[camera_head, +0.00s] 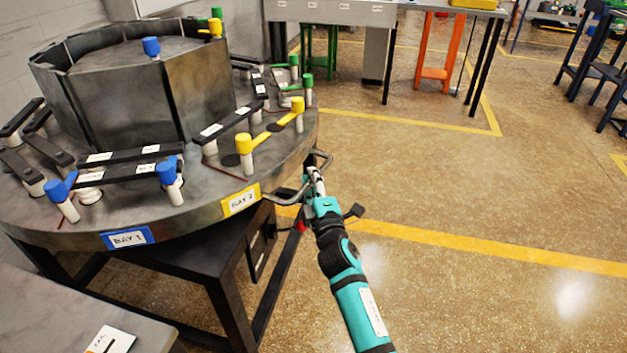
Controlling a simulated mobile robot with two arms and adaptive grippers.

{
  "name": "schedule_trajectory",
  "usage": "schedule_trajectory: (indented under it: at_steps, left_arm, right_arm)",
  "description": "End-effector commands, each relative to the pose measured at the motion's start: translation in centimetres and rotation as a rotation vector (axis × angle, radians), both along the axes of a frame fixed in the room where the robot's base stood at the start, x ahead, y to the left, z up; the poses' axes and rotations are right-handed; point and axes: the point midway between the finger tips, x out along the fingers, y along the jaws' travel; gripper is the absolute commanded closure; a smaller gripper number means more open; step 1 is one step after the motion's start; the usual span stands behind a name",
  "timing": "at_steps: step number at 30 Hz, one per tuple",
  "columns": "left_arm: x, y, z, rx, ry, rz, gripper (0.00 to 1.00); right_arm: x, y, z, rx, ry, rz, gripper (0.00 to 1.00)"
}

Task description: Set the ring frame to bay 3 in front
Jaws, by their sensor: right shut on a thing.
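The ring frame (215,190) is a large round grey metal ring on a dark stand, at the left of the head view. A blue label reading BAY 1 (128,238) is on its rim at the front. A yellow label reading BAY 2 (240,200) is on the rim to the right of it. No bay 3 label is visible. A bent metal handle (284,195) sticks out from the rim to the right of the BAY 2 label. My right gripper (316,182) is shut on this handle. My left gripper is out of view.
A dark faceted drum (180,98) stands in the ring's middle. Blue, yellow and green clamps and black bars sit around it. A grey table (60,320) is at the lower left. Workbenches stand at the back. The floor (460,180) at the right is open.

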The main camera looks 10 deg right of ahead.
Motion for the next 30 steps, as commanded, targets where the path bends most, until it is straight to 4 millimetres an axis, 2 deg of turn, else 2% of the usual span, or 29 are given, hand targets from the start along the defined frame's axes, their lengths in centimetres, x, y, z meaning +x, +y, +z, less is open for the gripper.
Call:
schedule_trajectory:
  at_steps: [1,6,17,20,30]
  left_arm:
    - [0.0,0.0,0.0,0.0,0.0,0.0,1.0]
    - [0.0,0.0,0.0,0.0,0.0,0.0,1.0]
    - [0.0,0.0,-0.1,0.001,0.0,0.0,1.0]
    - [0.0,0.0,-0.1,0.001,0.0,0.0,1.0]
    - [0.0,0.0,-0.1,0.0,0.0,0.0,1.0]
  right_arm:
    - [0.1,-0.2,0.3,-0.004,-0.006,-0.004,0.84]
    - [0.0,-0.2,0.2,-0.002,-0.004,-0.003,0.62]
    - [-0.6,-0.1,-0.1,-0.001,0.0,-0.001,0.62]
    - [-2.0,-0.2,-0.4,-0.002,0.0,-0.001,0.62]
    - [-9.0,-0.6,-1.3,-0.002,0.001,-0.003,0.62]
